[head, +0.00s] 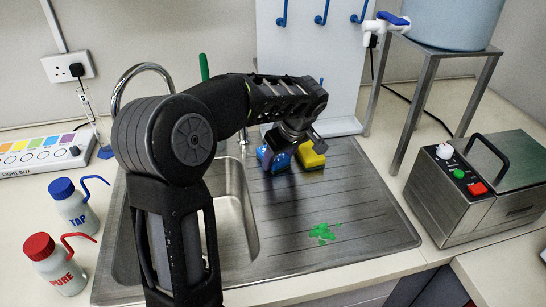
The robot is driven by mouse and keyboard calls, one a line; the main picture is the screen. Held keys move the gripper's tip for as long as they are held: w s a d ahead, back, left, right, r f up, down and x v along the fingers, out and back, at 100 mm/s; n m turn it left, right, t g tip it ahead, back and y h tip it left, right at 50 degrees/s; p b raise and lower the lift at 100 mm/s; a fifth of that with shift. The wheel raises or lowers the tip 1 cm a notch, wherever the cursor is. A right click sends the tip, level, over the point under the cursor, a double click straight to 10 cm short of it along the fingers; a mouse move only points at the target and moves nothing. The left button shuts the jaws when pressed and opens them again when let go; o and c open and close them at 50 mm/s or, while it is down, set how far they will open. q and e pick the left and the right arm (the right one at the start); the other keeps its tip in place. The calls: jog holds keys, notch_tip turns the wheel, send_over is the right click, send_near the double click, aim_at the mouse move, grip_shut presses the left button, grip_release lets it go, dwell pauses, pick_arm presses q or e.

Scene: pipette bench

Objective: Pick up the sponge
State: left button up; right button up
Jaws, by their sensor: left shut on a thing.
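The sponge (311,157) is a small yellow block at the back of the steel draining board, right of the sink bowl. My left arm reaches over the sink, and my left gripper (302,142) points down at the sponge. Its jaws are shut on the sponge, with a dark finger against its top. The arm and gripper hide part of the sponge. I cannot tell whether it touches the board. My right gripper is not in view.
A blue object (265,156) sits close left of the gripper, partly hidden. A metal stand (425,75) and steel machine (470,190) are right; two bottles, TAP (75,208) and PURE (55,265), are left.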

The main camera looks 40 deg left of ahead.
aim_at(279, 158)
pick_arm(q)
jog(key=c, duration=0.5)
jog(key=shift+s+d+r+b, duration=0.1)
jog(key=shift+d+r+b, duration=0.15)
jog(key=shift+r, duration=0.3)
notch_tip(279, 158, up, 6)
jog(key=shift+r, duration=0.15)
jog(key=s+d, duration=0.4)
jog(key=d, duration=0.1)
jog(key=s+d, duration=0.4)
jog(key=d, duration=0.1)
jog(key=s+d, duration=0.4)
jog(key=d, duration=0.1)
jog(key=shift+s+d+f, duration=0.1)
jog(key=shift+s+f, duration=0.05)
jog(key=shift+f, duration=0.05)
